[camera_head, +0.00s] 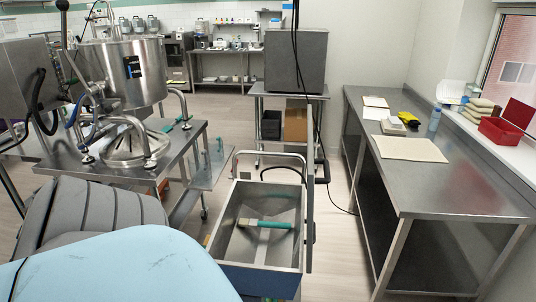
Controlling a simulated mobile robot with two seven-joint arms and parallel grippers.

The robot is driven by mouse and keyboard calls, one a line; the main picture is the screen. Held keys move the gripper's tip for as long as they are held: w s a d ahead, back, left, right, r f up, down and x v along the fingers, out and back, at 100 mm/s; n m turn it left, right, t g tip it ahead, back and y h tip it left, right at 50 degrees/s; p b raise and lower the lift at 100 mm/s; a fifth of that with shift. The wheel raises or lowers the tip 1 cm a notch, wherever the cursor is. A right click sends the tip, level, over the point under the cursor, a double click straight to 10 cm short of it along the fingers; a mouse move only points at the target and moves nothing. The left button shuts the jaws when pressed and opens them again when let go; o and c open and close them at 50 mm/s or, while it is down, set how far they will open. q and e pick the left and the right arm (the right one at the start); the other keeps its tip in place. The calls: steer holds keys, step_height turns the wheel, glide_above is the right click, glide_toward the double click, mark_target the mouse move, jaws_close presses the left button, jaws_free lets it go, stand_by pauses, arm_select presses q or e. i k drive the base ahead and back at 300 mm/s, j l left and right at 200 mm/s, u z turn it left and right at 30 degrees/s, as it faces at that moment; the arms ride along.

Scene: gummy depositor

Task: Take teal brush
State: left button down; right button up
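A brush with a teal handle (274,224) and a pale bristle end (245,226) lies inside the open steel bin of a cart (230,249). The handle points to the right and the bristles point to the left. Another slim teal item (178,123) lies on the steel machine table at the left; it is too small to tell what it is. Neither of my grippers shows in this view, and nothing is seen touching the brush in the bin.
A steel kettle machine (128,70) stands on the table (184,146) left of the cart. A long steel bench (450,187) at the right bears a cream board (408,149), a yellow-black item (408,118) and a bottle (434,120). Floor shows between cart and bench (335,235).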

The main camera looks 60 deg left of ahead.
mark_target(252, 223)
steer(key=i+l+u, duration=0.15)
steer(key=u, duration=0.35)
steer(key=i+l+u, duration=0.1)
steer(key=u, duration=0.35)
steer(key=l+u, duration=0.35)
steer(key=u, duration=0.15)
steer(key=i+l+u, duration=0.1)
steer(key=l+u, duration=0.7)
steer(key=i+j, duration=0.05)
